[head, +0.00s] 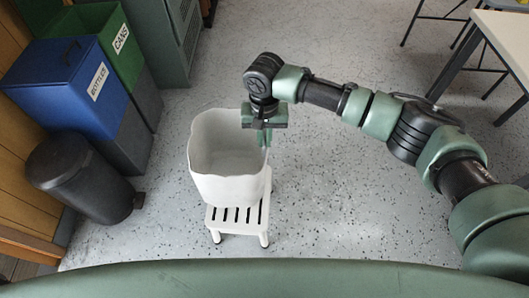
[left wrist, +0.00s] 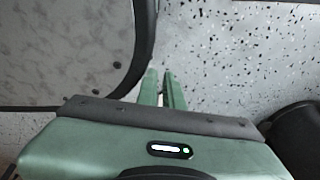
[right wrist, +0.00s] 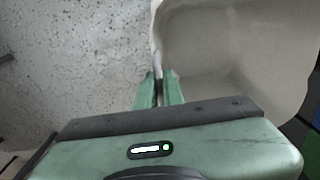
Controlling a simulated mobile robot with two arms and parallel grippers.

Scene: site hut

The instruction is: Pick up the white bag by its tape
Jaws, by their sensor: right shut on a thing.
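The white bag (head: 226,186) is open at the top and upright over a white slatted stool (head: 211,221). Its base seems to meet the stool top, but I cannot tell if there is a small gap. My right gripper (head: 264,137) is at the bag's right rim, pointing down. In the right wrist view, its fingers (right wrist: 159,88) are shut on the bag's tape (right wrist: 157,64), a thin pale strip at the rim, beside the open bag (right wrist: 225,50). My left gripper (left wrist: 162,86) shows only in the left wrist view, with its fingers close together and empty, above the speckled floor.
A blue bottles bin (head: 70,85), a green cans bin (head: 122,45) and a dark pedal bin (head: 85,178) stand left of the stool. A white table (head: 508,35) and chair legs are at the upper right. The speckled floor right of the stool is clear.

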